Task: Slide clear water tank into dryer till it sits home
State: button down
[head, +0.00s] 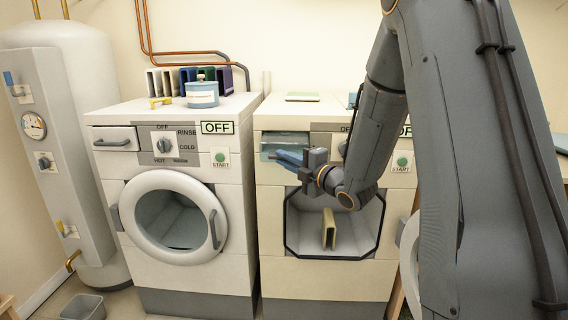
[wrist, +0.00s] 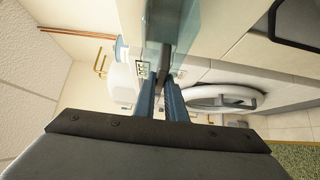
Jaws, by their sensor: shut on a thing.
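The clear water tank (head: 284,140) is a bluish see-through box at the slot in the upper left of the dryer front (head: 325,279). My gripper (head: 280,157) is at the tank's front, its blue fingers shut on it. In the wrist view the fingers (wrist: 163,84) close on a narrow part of the tank (wrist: 172,25). The tank looks at least partly inside the slot. How far it still stands out is hard to tell, as my fingers cover part of its front.
A blue-grey tin (head: 202,95) and several coloured cases are on the washer. A grey bin (head: 83,306) is on the floor.

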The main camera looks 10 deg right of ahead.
jog(key=shift+w+d+b, duration=0.55)
jog(key=shift+w+b, duration=0.1)
jog(key=shift+w, duration=1.1)
jog(key=shift+w+d+b, duration=0.6)
jog(key=shift+w, duration=1.15)
jog(key=shift+w+d+b, duration=0.55)
jog(key=shift+w+b, duration=0.1)
jog(key=shift+w, duration=1.1)
jog(key=shift+w, duration=0.1)
jog(key=c, duration=1.7)
grip_release()
jog(key=shift+f, duration=0.1)
